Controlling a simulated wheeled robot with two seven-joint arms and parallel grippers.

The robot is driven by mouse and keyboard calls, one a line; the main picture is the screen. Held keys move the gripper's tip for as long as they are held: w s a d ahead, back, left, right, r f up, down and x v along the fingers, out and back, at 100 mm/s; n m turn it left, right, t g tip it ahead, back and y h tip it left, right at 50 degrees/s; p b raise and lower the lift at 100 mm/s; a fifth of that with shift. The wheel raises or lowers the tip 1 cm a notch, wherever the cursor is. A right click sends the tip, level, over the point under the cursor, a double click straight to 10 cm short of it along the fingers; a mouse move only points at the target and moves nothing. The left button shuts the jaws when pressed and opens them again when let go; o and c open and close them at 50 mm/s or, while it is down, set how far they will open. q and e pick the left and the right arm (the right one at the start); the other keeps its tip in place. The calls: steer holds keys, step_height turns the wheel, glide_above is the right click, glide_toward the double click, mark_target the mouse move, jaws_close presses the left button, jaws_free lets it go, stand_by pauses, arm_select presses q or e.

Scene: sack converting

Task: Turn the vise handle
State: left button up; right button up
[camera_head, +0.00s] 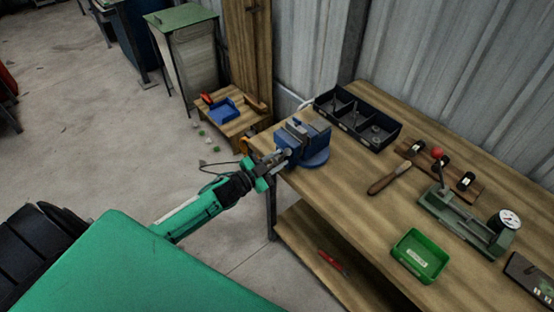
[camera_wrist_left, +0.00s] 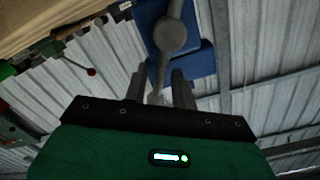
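The blue vise (camera_head: 314,146) with grey jaws is fixed at the left corner of the wooden workbench (camera_head: 352,188). My left gripper (camera_head: 276,159) is at the vise's near left side, by its handle. In the left wrist view the grey vise handle (camera_wrist_left: 161,72) runs from a round hub (camera_wrist_left: 171,35) down between the two fingers of my left gripper (camera_wrist_left: 160,88). The fingers stand apart, and I see no clear contact with the bar. The blue vise body (camera_wrist_left: 196,40) shows behind the hub. My right gripper is not in view.
A black divided bin (camera_head: 357,118) stands behind the vise. A wooden-handled tool (camera_head: 389,178), a green tray (camera_head: 419,256) and a dial gauge fixture (camera_head: 470,222) lie farther right. A low wooden stand with a blue tray (camera_head: 224,110) is behind. Open floor lies left.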

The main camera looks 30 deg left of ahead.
arm_select(q)
steer(key=shift+o, duration=0.4)
steer(key=shift+r, duration=0.1)
steer(key=shift+s+a, duration=0.1)
steer(key=shift+s, duration=0.1)
steer(key=b+v, duration=0.4)
steer(key=v, duration=0.9)
steer(key=shift+s, duration=0.25)
